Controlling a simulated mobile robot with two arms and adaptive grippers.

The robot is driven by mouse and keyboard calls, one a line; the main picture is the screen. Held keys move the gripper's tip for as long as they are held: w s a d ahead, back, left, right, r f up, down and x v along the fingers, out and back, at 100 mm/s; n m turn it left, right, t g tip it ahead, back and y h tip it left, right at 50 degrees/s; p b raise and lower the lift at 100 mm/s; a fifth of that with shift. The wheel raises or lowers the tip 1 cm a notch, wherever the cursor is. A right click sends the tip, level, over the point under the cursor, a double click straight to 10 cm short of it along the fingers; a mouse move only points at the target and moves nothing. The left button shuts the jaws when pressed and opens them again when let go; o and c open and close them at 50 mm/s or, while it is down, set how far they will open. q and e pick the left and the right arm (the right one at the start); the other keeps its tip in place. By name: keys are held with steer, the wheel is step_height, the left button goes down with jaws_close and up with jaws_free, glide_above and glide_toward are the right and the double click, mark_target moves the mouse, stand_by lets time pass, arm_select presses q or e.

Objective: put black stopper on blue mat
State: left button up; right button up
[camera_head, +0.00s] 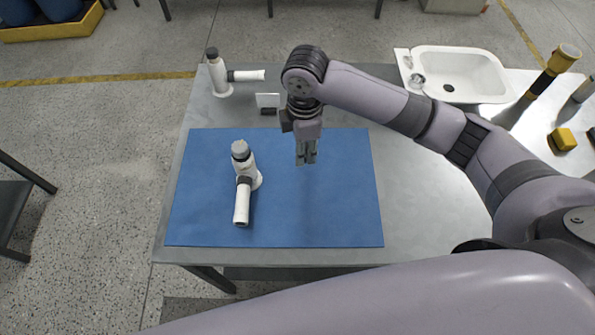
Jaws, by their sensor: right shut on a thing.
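My right gripper (306,158) points down above the right half of the blue mat (330,215). Its fingers are close together, shut on a small dark thing that I take to be the black stopper; it is mostly hidden between the fingertips, so its shape is not clear. The gripper appears to be above the mat, not touching it. The mat lies flat on the grey table. My left gripper is not in view.
A white faucet-like fitting (244,175) with a grey cap stands on the mat's left part. A similar fitting (219,77) stands behind the mat, near a small white-and-dark piece (267,101). A white basin (462,75) is at the back right. The mat's front right is clear.

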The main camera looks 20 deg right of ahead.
glide_above(302, 181)
step_height(302, 181, down, 7)
steer(key=shift+f+p, duration=0.1)
steer(key=shift+p, duration=0.2)
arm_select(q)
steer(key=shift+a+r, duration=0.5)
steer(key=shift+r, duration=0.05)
arm_select(e)
steer(key=shift+f, duration=2.15)
steer(key=o, duration=1.1)
steer(key=shift+f, duration=0.1)
steer(key=shift+c, duration=0.2)
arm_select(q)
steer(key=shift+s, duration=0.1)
arm_select(e)
step_height(302, 181, up, 12)
steer(key=shift+r+b, duration=0.15)
steer(key=shift+b, duration=0.25)
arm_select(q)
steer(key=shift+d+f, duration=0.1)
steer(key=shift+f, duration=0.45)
